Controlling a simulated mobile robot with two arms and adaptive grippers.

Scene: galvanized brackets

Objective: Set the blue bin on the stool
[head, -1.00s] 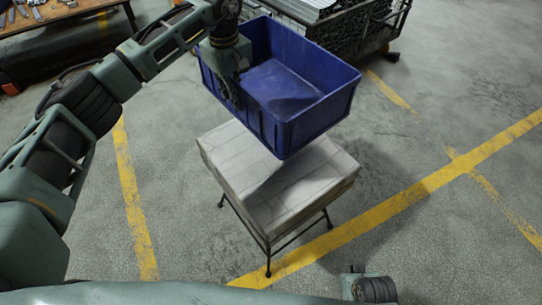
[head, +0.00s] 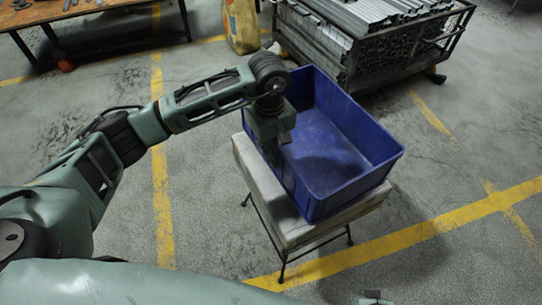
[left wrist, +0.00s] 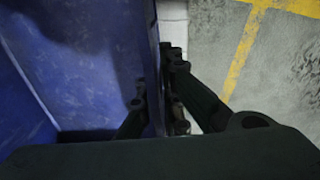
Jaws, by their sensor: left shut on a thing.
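The blue bin (head: 345,135) is upright, open at the top and empty, over the stool (head: 262,190) in the head view. It covers most of the pale, block-like stool top; a strip shows at the left and front. I cannot tell whether its base touches the top or hangs just above it. My left gripper (head: 272,145) is shut on the bin's left wall. In the left wrist view, the fingers pinch the blue bin's wall (left wrist: 153,60), one on each side.
A wire cage cart (head: 350,62) of metal profiles stands behind the bin. A yellow sack (head: 241,25) is left of it, and a workbench (head: 60,22) with tools is at the far left. Concrete floor with yellow lines is clear around the stool.

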